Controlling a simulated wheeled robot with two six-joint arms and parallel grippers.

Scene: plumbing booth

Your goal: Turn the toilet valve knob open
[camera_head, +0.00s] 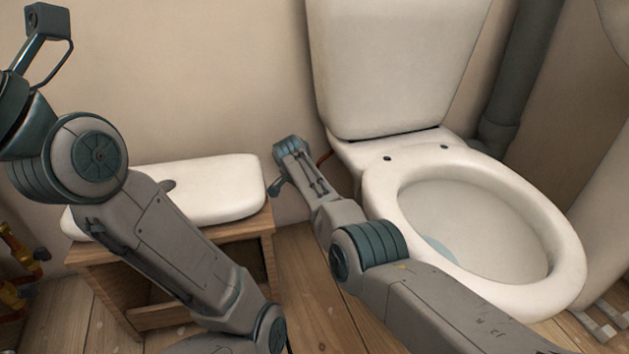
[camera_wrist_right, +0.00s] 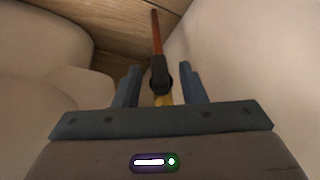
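The toilet valve shows in the right wrist view. It has a black knob (camera_wrist_right: 159,76), a yellow body (camera_wrist_right: 163,99) below it and a reddish pipe (camera_wrist_right: 156,32) running away. My right gripper (camera_wrist_right: 158,72) is open, with one finger on each side of the knob and gaps visible between. In the head view my right arm reaches to the wall side of the toilet (camera_head: 392,65); its own wrist hides the valve there. A bit of reddish pipe (camera_head: 325,158) shows beside the wrist. My left arm is raised at the left; its fingers are out of the picture.
A wooden cabinet (camera_head: 255,222) with a white tank lid (camera_head: 215,182) on top stands left of the toilet. Yellow pipe fittings (camera_head: 14,268) are at the far left. A dark drain pipe (camera_head: 522,75) stands behind the toilet. The valve sits in a narrow gap by the wall.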

